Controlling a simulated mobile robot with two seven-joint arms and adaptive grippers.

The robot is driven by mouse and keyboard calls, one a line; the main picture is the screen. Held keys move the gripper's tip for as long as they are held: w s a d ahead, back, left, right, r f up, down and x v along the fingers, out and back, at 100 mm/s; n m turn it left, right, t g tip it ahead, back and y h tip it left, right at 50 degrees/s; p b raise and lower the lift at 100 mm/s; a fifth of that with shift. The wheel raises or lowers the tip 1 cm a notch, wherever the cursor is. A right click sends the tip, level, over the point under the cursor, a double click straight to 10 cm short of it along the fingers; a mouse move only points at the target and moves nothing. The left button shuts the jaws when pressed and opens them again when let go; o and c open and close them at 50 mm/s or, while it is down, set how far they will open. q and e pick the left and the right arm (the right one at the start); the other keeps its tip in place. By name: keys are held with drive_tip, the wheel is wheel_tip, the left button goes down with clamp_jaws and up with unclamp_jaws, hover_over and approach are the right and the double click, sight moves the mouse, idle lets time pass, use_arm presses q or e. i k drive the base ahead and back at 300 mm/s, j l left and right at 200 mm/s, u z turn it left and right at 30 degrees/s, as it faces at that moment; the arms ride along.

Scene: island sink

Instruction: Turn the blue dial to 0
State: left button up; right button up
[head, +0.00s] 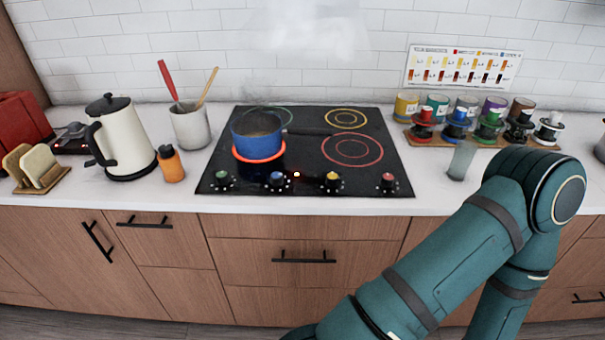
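The blue dial (277,180) sits on the front strip of the black cooktop (305,150), between the green dial (222,180) on its left and the yellow dial (332,181) on its right. The red dial (387,182) is at the far right. The blue dial's setting is too small to read. A blue pot (256,136) stands on the front left burner, which glows orange-red. A small red light (297,174) shows near the blue dial. My teal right arm fills the lower right, but its gripper is out of frame. My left gripper is not in view.
A cream kettle (122,140), an orange bottle (171,164) and a utensil crock (191,126) stand left of the cooktop. A glass (461,161) and a wooden rack (480,140) of colourful jars stand right. The counter before the dials is narrow but clear.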

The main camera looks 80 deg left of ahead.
sight(277, 180)
drive_tip(key=u, duration=2.4)
